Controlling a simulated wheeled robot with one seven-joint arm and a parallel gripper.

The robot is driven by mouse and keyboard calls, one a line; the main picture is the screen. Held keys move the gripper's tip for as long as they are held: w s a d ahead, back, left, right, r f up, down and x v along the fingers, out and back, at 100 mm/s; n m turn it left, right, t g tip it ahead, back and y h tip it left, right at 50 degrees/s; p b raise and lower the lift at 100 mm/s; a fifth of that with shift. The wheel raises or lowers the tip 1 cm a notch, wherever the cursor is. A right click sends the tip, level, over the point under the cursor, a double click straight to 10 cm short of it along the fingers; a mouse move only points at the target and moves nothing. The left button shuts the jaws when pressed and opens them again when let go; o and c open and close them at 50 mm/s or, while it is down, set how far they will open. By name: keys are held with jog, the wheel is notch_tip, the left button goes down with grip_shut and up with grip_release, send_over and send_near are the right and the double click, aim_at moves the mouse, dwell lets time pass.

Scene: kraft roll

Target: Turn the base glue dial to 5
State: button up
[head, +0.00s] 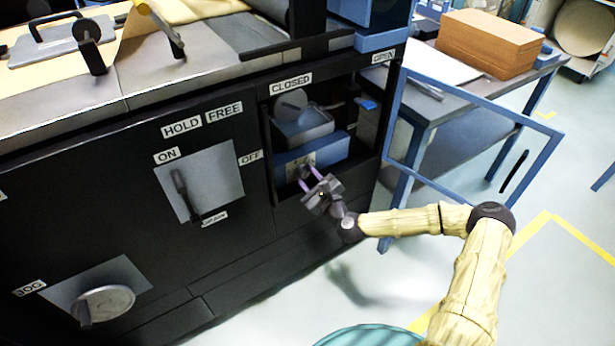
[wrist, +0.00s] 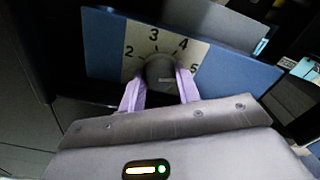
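The base glue dial (wrist: 160,72) is a dark round knob on a pale plate (wrist: 125,68) printed with numbers. 2, 3 and 4 are readable; the number at the right is partly covered by a finger. The plate sits on a blue block (head: 322,152) inside the open cabinet bay. My gripper (wrist: 160,84) reaches into the bay from the front. Its two purple fingers lie against the left and right sides of the knob, with no clear gap. In the head view my gripper (head: 309,178) hides most of the dial. I cannot read where the pointer stands.
The blue-framed door (head: 470,114) is open to the right of the bay, beside my arm. A blue table (head: 440,110) with a brown box (head: 488,42) stands behind it. The bay's dark frame closely surrounds my gripper. A lever panel (head: 222,172) and a JOG knob (head: 104,301) are at left.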

jog(key=o, duration=0.4)
jog(key=shift+w+r, duration=0.15)
jog(key=shift+r, duration=0.1)
jog(key=shift+c, duration=0.2)
jog(key=shift+o, duration=0.4)
jog(key=shift+a+f, duration=0.15)
jog(key=p+v, duration=0.1)
jog(key=v, duration=1.6)
jog(key=shift+d+p, duration=0.25)
jog(key=shift+p, duration=0.15)
